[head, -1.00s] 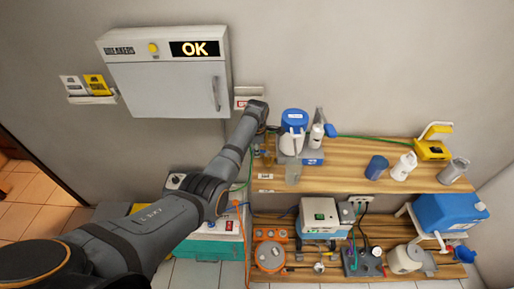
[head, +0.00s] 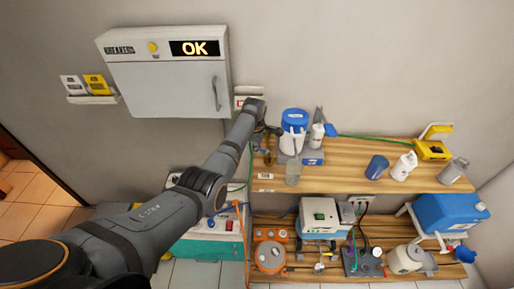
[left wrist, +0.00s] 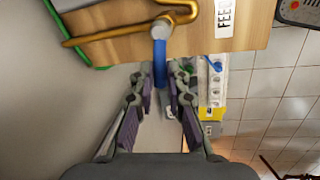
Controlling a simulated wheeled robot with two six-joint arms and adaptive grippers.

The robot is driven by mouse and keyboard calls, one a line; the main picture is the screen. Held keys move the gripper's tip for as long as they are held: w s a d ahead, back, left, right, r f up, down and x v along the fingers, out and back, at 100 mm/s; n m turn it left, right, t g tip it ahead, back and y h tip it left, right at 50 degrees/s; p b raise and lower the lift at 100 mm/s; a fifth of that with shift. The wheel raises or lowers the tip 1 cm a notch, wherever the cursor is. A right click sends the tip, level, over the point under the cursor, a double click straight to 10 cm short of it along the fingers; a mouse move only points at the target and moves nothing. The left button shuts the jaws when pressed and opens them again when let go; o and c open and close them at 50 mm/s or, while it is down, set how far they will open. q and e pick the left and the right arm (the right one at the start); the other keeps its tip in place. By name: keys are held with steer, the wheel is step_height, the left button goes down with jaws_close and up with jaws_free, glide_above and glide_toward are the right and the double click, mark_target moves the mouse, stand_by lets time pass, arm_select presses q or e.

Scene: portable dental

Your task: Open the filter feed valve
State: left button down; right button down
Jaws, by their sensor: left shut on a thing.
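The filter feed valve shows in the left wrist view as a blue lever (left wrist: 159,58) on a grey round hub, joined to brass pipe (left wrist: 110,32) at the shelf edge. A FEED label (left wrist: 222,14) is beside it. My left gripper (left wrist: 161,82) is shut on the blue lever, its fingers on either side of the lever's end. In the head view my left gripper (head: 270,131) is at the left end of the upper shelf, and my arm and gripper largely hide the valve. My right gripper is in neither view.
The upper shelf (head: 340,180) holds a blue-lidded white container (head: 293,130), bottles and a yellow device (head: 433,148). A grey wall cabinet (head: 168,85) reads OK. A green hose runs close to the valve.

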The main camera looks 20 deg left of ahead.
arm_select(q)
steer(key=m, duration=0.1)
steer(key=w+m+b, duration=0.1)
steer(key=shift+f+m+h, duration=0.1)
steer(key=shift+m+h, duration=0.2)
steer(key=shift+m, duration=0.1)
steer(key=shift+w+f+m+b, duration=0.1)
steer(key=shift+w+m+b, duration=0.25)
steer(key=shift+m+b, duration=0.45)
steer(key=m+b, duration=0.2)
steer(key=b, duration=0.1)
steer(key=w+m+b, duration=0.1)
steer(key=m+b, duration=0.1)
steer(key=b, duration=0.2)
steer(key=w+d+m+h+b, duration=0.1)
steer(key=m+b, duration=0.1)
steer(key=b, duration=0.1)
steer(key=shift+f+g, duration=0.15)
steer(key=shift+g, duration=0.15)
steer(key=shift+r+m+b, duration=0.25)
steer(key=shift+m+b, duration=0.25)
steer(key=shift+b, duration=0.9)
steer(key=c, duration=1.3)
jaws_free()
steer(key=shift+r, duration=0.1)
steer(key=shift+c, duration=0.2)
steer(key=shift+r, duration=0.1)
